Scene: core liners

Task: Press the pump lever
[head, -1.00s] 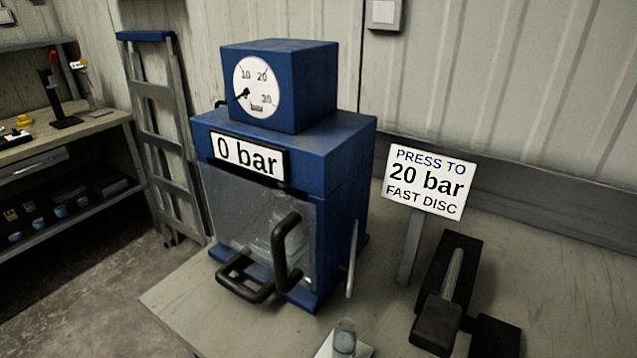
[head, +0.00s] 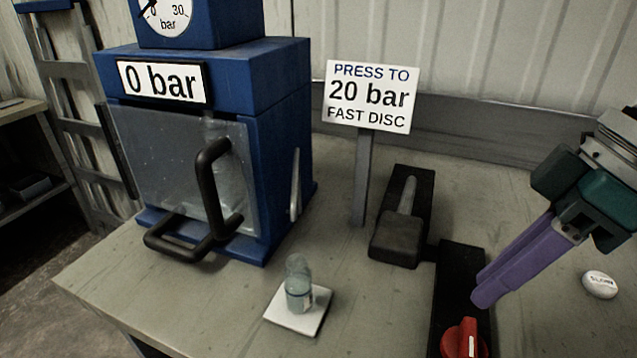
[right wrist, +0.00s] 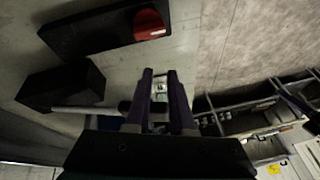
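The pump lever (head: 409,195) is a pale grey rod on a black base, with a dark block (head: 398,238) at its near end. It stands right of the sign in the head view. The black pump body shows at left in the right wrist view (right wrist: 62,84). My right gripper (head: 480,296) comes in from the right with purple fingers, apart from the lever and to its right, over the black box with the red knob (head: 464,340). Its fingers show a narrow empty gap in the right wrist view (right wrist: 160,74). My left gripper is not in view.
The blue press (head: 280,120) reads "0 bar" and has a clear guard with a black handle. A sign (head: 370,96) reads "PRESS TO 20 bar FAST DISC". A small glass vial (head: 298,285) stands on a white plate (head: 285,318). A white disc (head: 600,284) lies at right.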

